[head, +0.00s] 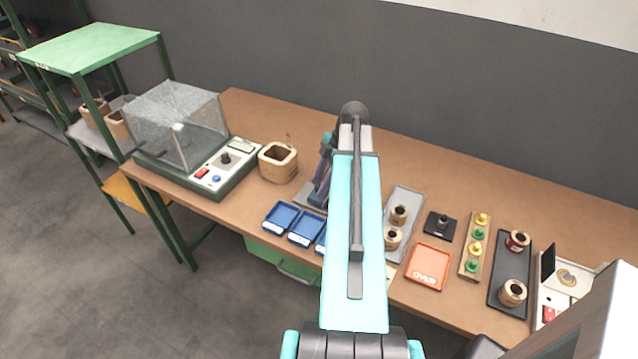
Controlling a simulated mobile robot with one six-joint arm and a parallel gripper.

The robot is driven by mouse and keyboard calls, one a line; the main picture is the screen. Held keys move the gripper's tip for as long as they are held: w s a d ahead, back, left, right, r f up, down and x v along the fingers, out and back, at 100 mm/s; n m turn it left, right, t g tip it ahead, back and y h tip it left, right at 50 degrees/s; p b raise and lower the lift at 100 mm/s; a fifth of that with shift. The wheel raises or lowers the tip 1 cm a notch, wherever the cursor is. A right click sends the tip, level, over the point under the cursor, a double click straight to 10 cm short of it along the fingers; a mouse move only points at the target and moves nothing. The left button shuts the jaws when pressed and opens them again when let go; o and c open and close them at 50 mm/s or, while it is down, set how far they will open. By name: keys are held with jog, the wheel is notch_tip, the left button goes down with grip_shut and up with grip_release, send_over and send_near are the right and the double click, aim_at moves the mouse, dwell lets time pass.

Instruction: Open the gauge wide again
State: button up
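I cannot pick out the gauge with certainty. A grey plate (309,196) with dark, slanting parts above it shows just left of my arm, behind the blue trays. The large cyan link of my arm covers the middle of the bench and hides much of what is there. Some of those slanting parts may belong to my arm's far end. The fingers of my gripper are hidden or too small to make out, so I cannot see whether they hold or touch anything.
The brown bench (480,190) holds a clear-covered machine (180,130), a wooden pot (278,162), blue trays (281,217), a grey tray (408,200) with coils, a black block (440,225), an orange tray (428,267), a peg board (474,245) and a black tray (514,265). The back right is clear.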

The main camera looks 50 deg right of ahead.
grip_shut()
jog(key=shift+w+a+b, duration=0.2)
jog(key=shift+w+b, duration=0.05)
jog(key=shift+w, duration=0.45)
jog(key=shift+w+a+b, duration=0.15)
jog(key=shift+w+b, duration=0.05)
jog(key=shift+w, duration=0.45)
grip_release()
jog(key=shift+r, duration=0.1)
jog(key=shift+b+v, duration=0.3)
jog(key=shift+v, duration=0.8)
jog(key=b+v, duration=0.2)
jog(key=v, duration=0.9)
jog(key=shift+s+r, duration=0.15)
jog(key=shift+r, duration=0.05)
